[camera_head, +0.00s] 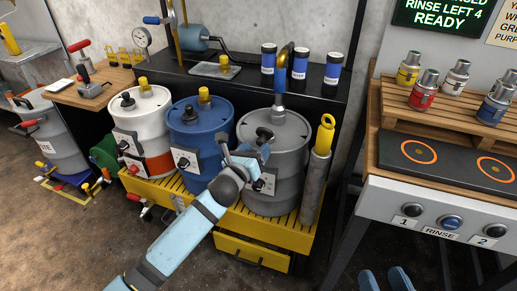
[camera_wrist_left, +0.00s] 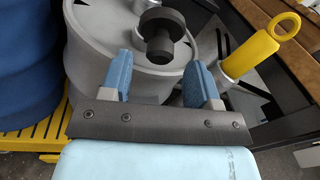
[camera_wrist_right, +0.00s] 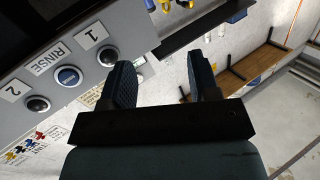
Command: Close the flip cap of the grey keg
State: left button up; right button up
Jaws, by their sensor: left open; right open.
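The grey keg (camera_head: 283,178) stands on the yellow slatted platform, right of the blue drum. Its black cap (camera_head: 264,134) is on the lid; the left wrist view shows a black round piece (camera_wrist_left: 158,42) beside a dark disc. I cannot tell how far the cap is open. My left gripper (camera_head: 246,151) is open at the keg's front upper edge. In the left wrist view its fingers (camera_wrist_left: 158,80) are spread in front of the black cap, with nothing between them. My right gripper (camera_head: 385,280) is open and empty at the bottom, below the control panel; its fingers (camera_wrist_right: 162,82) show in the right wrist view.
A blue drum (camera_head: 198,150) and a white drum (camera_head: 142,125) stand left of the keg. A grey cylinder with a yellow loop handle (camera_head: 326,135) stands close on its right. A curved pipe with a blue handle (camera_head: 280,88) rises behind the cap. The rinse panel (camera_head: 450,220) is further right.

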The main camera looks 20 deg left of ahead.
aim_at(263, 138)
pick_arm(q)
jog(key=shift+w+d, duration=0.2)
jog(key=shift+w, duration=0.9)
pick_arm(e)
jog(key=shift+a+r, duration=0.1)
jog(key=shift+r, duration=0.6)
jog(key=shift+t, duration=0.3)
pick_arm(q)
jog(key=c, duration=0.9)
jog(key=shift+r, duration=0.15)
